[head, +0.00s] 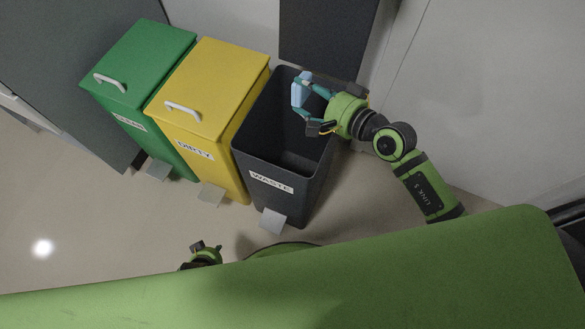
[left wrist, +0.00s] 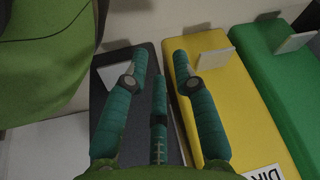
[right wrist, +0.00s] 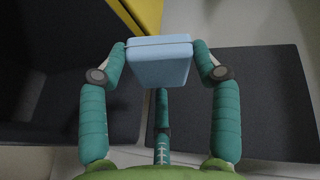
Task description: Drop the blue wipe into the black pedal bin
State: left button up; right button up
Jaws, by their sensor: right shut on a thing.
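The blue wipe (head: 301,90), a pale blue block, is held between the fingertips of my right gripper (head: 311,102). In the right wrist view the wipe (right wrist: 160,62) sits across both fingertips of the right gripper (right wrist: 160,55). The black pedal bin (head: 270,165), labelled WASTE, stands open, and in the head view the wipe appears over its opening near the back rim. My left gripper (head: 205,252) is low in the head view, mostly hidden by my green body. In the left wrist view the left gripper (left wrist: 158,70) is open and empty in front of the bins.
A yellow bin (head: 215,85) labelled DIRTY stands left of the black one, and a green bin (head: 145,60) beyond it. Both are closed. A dark upright panel (head: 325,30), seemingly the raised lid, is behind the black bin. The wall is close on the right.

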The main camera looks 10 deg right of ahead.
pick_arm(q)
jog(key=shift+s+d+r+g+b, duration=0.2)
jog(key=shift+s+r+g+b, duration=0.35)
jog(key=shift+b, duration=0.35)
jog(key=shift+s+d+r+g+b, duration=0.2)
jog(key=shift+s+r+g+b, duration=0.3)
jog(key=shift+b, duration=0.4)
pick_arm(e)
jog(key=shift+f, duration=2.35)
jog(key=o, duration=1.1)
pick_arm(q)
jog(key=shift+w, duration=0.1)
pick_arm(e)
jog(key=v, duration=1.2)
